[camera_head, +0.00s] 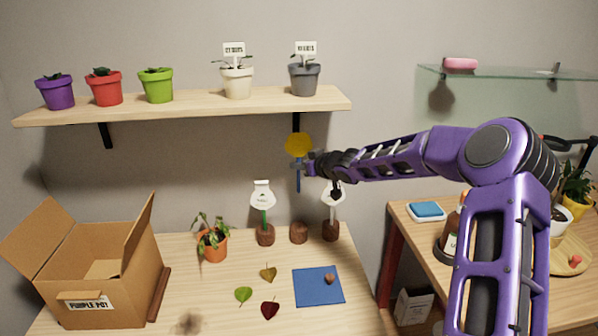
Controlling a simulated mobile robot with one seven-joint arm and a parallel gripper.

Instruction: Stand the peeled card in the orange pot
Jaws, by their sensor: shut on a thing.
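My gripper (305,166) is shut on a card (298,146) with a plain yellow round head and a blue stake. It holds the card upright in the air below the shelf, above the brown holders. No print shows on the yellow head. The orange pot (212,248) stands on the table, below and to the left of my gripper, with a drooping green plant in it. Two other cards with white round heads stand in brown holders, the left card (262,195) and the right card (333,193). The middle brown holder (299,233) is empty.
A wall shelf (190,107) with several potted plants runs above the table. An open cardboard box (105,280) stands at the left. Leaves (268,273) and a blue mat (318,286) lie in front of the holders. A side table (425,240) stands at the right.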

